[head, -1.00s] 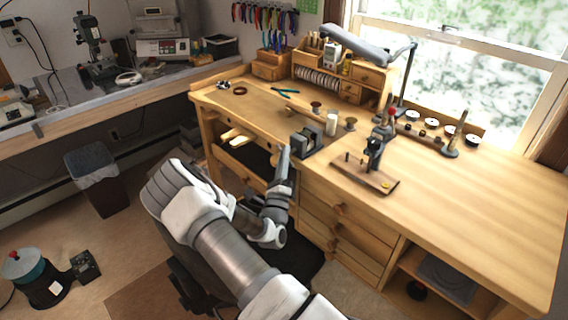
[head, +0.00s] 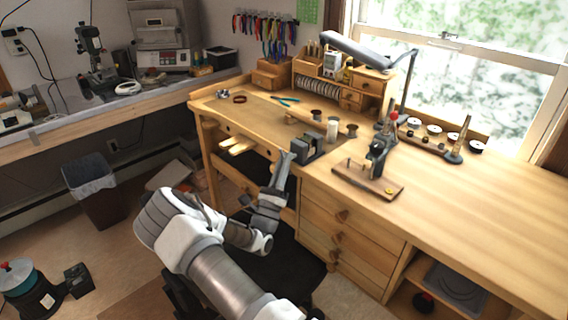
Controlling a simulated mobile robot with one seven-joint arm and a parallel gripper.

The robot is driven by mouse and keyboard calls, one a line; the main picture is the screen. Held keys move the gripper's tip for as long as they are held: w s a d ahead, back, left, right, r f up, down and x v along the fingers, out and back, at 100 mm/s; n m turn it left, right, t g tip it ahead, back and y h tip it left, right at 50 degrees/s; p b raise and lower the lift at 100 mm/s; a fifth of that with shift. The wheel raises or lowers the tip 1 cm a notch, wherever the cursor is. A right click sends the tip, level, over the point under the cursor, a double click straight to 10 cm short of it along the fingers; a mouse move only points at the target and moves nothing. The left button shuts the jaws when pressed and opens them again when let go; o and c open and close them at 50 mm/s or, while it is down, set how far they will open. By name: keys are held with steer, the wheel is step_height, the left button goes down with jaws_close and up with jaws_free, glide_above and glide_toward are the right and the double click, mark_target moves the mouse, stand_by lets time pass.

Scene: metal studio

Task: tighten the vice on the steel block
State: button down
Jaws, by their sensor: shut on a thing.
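My gripper (head: 286,157) comes up from below, at the vice's near left side. Its fingers look shut on the vice handle, which is too small and too covered to make out. The steel block cannot be told apart from the vice's dark jaws at this size.
On the bench (head: 480,215), a tool with a red knob (head: 379,158) stands on a wooden board right of the vice. Spools and a white cylinder (head: 332,130) stand behind the vice. A lamp (head: 360,47) arches over the back. The right benchtop is clear.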

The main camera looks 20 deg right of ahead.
steer(key=c, duration=0.9)
jaws_free()
steer(key=shift+o, duration=0.2)
steer(key=shift+r, duration=0.35)
steer(key=r, duration=0.2)
steer(key=r+p, duration=0.1)
steer(key=r, duration=0.1)
steer(key=shift+s+d+r, duration=0.1)
steer(key=shift+s+d, duration=0.25)
steer(key=shift+s, duration=0.05)
steer(key=s+d+r+p, duration=0.1)
steer(key=s+d+r, duration=0.5)
steer(key=s+d, duration=0.1)
steer(key=shift+s+d+p, duration=0.15)
steer(key=shift+s+p, duration=0.15)
steer(key=shift+s, duration=0.05)
